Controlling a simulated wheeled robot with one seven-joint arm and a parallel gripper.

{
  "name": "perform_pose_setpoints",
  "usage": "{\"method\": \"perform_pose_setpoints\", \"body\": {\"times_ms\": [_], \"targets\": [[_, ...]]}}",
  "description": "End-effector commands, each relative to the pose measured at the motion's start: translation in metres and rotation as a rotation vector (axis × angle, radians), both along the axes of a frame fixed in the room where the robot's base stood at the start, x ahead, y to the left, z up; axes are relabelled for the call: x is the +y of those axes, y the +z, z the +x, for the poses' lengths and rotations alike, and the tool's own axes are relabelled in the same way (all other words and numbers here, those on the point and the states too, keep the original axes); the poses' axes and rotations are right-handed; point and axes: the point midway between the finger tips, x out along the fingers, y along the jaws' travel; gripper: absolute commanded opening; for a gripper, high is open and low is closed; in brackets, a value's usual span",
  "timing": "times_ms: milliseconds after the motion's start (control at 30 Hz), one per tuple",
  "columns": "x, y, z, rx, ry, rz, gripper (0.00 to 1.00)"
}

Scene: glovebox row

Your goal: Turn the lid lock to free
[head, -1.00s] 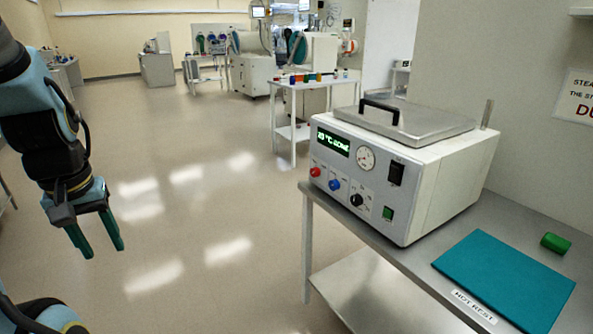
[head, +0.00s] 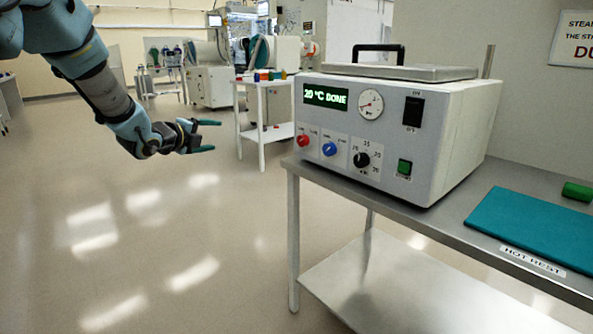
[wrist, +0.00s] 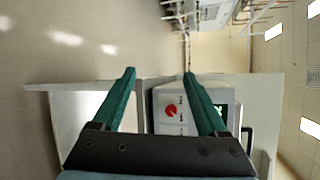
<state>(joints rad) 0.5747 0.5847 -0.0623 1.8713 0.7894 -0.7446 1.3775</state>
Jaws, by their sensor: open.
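The white bench unit (head: 430,125) stands on a steel table, its metal lid (head: 400,72) down under a black handle. Its front has a red knob (head: 303,140) at the left, a blue knob (head: 329,149) beside it and a black dial (head: 362,159). Their small labels are unreadable, so I cannot tell which is the lid lock. My gripper (head: 214,136) is open and empty, left of the unit, fingers pointing towards its front and apart from it. In the wrist view the red knob (wrist: 170,111) shows between the green fingers.
The display (head: 326,96) reads 20 °C DONE. A black switch (head: 413,111) and a green button (head: 404,167) are right of the knobs. A teal mat (head: 535,230) and a green block (head: 577,191) lie on the table (head: 450,217). The floor at left is clear.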

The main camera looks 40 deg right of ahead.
Motion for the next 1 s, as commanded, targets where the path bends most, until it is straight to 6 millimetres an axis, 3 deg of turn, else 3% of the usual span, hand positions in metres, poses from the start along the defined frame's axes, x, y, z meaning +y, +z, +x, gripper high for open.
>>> {"method": "perform_pose_setpoints", "body": {"times_ms": [33,100,200,333,567,1000], "targets": [[-0.033,-0.026,-0.018,-0.107,-0.118,-0.017,0.76],[-0.067,-0.034,-0.044,-0.257,-0.260,-0.049,0.76],[-0.099,-0.041,-0.076,-0.418,-0.404,-0.097,0.76],[-0.118,-0.045,-0.101,-0.534,-0.502,-0.141,0.76],[-0.143,-0.042,-0.110,-0.567,-0.530,-0.156,0.76],[-0.216,-0.043,-0.112,-0.564,-0.526,-0.153,0.76]]}}
